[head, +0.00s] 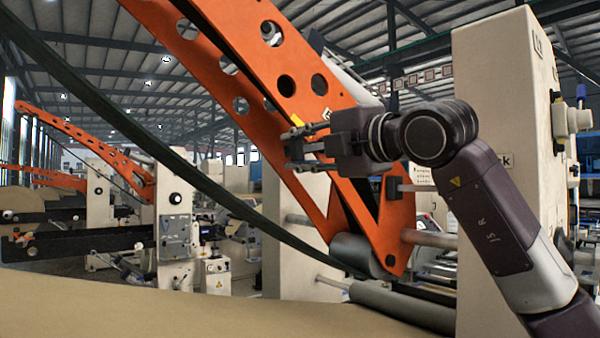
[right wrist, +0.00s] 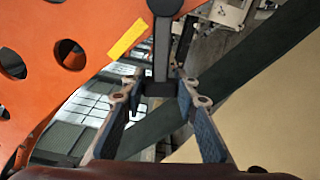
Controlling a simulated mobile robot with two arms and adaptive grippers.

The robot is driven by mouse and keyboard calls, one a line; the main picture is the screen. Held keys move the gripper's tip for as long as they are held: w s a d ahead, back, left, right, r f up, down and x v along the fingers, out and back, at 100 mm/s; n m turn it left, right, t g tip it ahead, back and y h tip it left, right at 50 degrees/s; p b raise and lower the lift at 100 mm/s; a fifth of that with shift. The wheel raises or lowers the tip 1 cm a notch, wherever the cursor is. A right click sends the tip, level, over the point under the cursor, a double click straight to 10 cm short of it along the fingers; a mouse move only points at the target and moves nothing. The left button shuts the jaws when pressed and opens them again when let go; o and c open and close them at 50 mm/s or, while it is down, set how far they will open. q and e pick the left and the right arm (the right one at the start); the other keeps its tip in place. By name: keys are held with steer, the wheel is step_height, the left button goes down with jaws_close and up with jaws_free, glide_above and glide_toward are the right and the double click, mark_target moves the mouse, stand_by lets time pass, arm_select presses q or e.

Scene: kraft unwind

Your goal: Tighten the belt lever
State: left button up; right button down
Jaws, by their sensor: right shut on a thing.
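The belt lever (right wrist: 161,50) is a dark grey bar with a rounded hub at the top of the right wrist view and a dark block at its lower end. It lies against the orange arm (right wrist: 45,60), beside a yellow mark (right wrist: 127,40). My right gripper (right wrist: 160,86) is shut on the lever's lower end, between its blue-padded fingers. In the head view, my right gripper (head: 296,148) reaches left in front of the large orange arm (head: 235,40). The lever is hard to make out there. My left gripper is not in view.
A dark green belt (head: 140,130) slants from upper left to the rollers (head: 405,305) at lower right. It passes behind the fingers in the right wrist view (right wrist: 240,80). A cream machine column (head: 490,90) stands at right. Brown paper (head: 150,310) fills the lower left.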

steer(key=shift+r+m+b, duration=0.3)
steer(key=shift+r+m, duration=0.3)
steer(key=shift+m, duration=0.2)
steer(key=c, duration=1.5)
jaws_free()
steer(key=v, duration=1.2)
